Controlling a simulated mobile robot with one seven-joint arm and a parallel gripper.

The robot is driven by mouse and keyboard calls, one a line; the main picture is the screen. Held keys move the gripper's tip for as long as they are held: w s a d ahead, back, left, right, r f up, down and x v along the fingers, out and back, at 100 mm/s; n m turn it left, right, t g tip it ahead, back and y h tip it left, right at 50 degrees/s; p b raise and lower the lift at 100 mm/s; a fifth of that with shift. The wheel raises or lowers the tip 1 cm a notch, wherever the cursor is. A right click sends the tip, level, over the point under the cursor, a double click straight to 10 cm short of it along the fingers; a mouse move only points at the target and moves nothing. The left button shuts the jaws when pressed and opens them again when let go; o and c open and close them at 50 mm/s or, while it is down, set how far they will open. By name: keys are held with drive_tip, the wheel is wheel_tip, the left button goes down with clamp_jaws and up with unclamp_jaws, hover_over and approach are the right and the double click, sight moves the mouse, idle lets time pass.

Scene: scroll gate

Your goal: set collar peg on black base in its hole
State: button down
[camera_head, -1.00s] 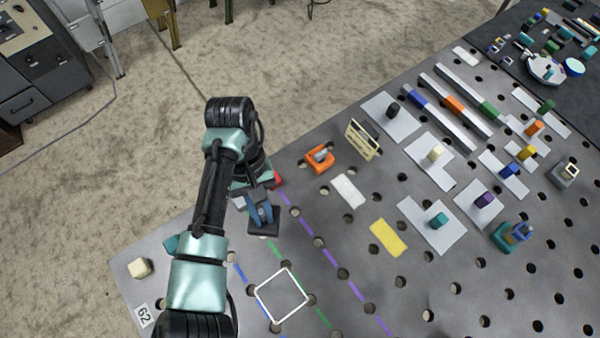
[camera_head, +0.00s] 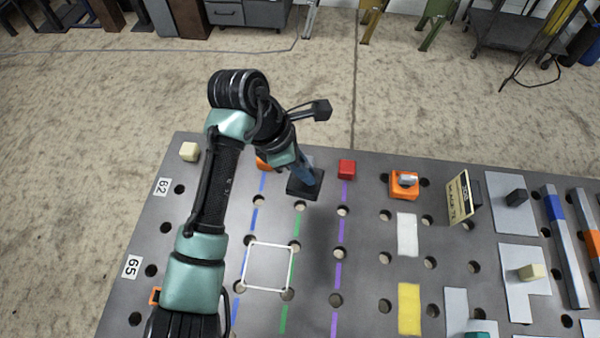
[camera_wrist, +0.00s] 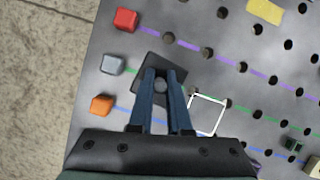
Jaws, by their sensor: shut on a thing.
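My gripper (camera_head: 308,178) is shut on the collar peg, whose grey round top (camera_wrist: 160,85) shows between the blue fingertips in the wrist view. Its flat square black base (camera_head: 304,187) is below the fingers, over the far left part of the grey perforated table (camera_head: 375,165). I cannot tell whether the base touches the table. A white square outline (camera_head: 268,266) lies nearer to me on the table; in the wrist view the outline (camera_wrist: 207,115) is right of and below the black base. The fingers hide part of the peg.
A red block (camera_head: 347,169), a grey block (camera_wrist: 113,65) and an orange block (camera_wrist: 102,105) stand along the table edge. An orange fixture (camera_head: 404,184) and a tan label plate (camera_head: 460,197) stand to the right. The table between the base and the outline looks clear.

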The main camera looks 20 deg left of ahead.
sight(300, 184)
drive_tip(key=shift+a+n, duration=0.6)
drive_tip(key=shift+n, duration=0.1)
drive_tip(key=shift+w+f+b, duration=0.1)
drive_tip(key=shift+b, duration=0.3)
wheel_tip(300, 184, down, 6)
drive_tip(key=b, duration=0.8)
drive_tip(key=shift+b, duration=0.35)
drive_tip(key=shift+p, duration=0.65)
drive_tip(key=shift+d+f, duration=0.1)
drive_tip(key=shift+f, duration=0.4)
drive_tip(key=shift+f, duration=0.25)
drive_tip(key=shift+f+p, duration=0.4)
drive_tip(key=shift+f, duration=1)
drive_tip(key=c, duration=0.8)
unclamp_jaws()
